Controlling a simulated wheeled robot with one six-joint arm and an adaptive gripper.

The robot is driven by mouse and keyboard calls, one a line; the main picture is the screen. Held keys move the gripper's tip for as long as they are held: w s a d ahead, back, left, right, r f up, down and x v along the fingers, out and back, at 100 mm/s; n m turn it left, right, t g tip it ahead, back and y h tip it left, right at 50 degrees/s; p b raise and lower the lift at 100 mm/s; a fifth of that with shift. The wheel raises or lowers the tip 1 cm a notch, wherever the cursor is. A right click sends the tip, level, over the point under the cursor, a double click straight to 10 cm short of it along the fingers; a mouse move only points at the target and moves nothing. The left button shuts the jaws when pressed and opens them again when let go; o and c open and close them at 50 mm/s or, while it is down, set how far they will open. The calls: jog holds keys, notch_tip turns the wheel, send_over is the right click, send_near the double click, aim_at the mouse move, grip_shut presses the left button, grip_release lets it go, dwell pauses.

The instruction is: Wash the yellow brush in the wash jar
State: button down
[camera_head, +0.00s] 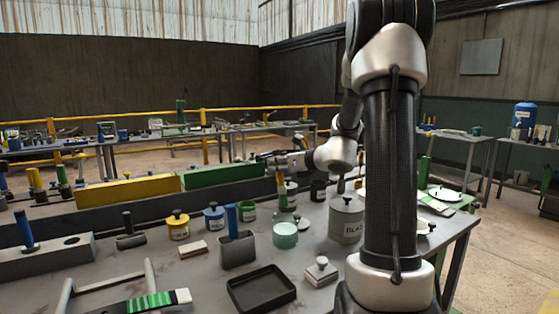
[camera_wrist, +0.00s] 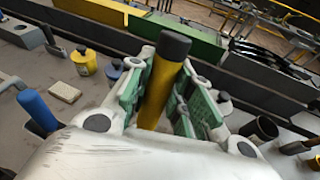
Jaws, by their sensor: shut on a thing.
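The yellow brush (camera_wrist: 160,88) stands between the green pads of my gripper (camera_wrist: 158,98) in the wrist view, its dark cap upward. My gripper is shut on its handle. In the head view my gripper (camera_head: 281,164) holds the yellow brush (camera_head: 281,181) roughly upright over the middle of the table. A pale mint-green open jar (camera_head: 285,235), possibly the wash jar, stands just below the brush. I cannot tell whether the brush's lower end is inside it. The bristles are not clearly visible.
A grey lidded jar (camera_head: 346,222) stands right of the mint jar. A holder with a blue handle (camera_head: 237,248) is to its left, and a black tray (camera_head: 262,291) is in front. Yellow (camera_head: 128,190) and green (camera_head: 220,174) long blocks lie behind.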

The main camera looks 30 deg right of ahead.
aim_at(281, 199)
jog(key=f, duration=0.2)
jog(key=shift+w+f, duration=0.3)
jog(key=shift+f, duration=0.05)
jog(key=shift+s+f, duration=0.5)
jog(key=shift+f, duration=1)
jog(key=shift+s+f, duration=0.45)
jog(key=shift+f, duration=1.1)
jog(key=shift+s+f, duration=0.5)
jog(key=shift+f, duration=1)
jog(key=shift+w, duration=0.2)
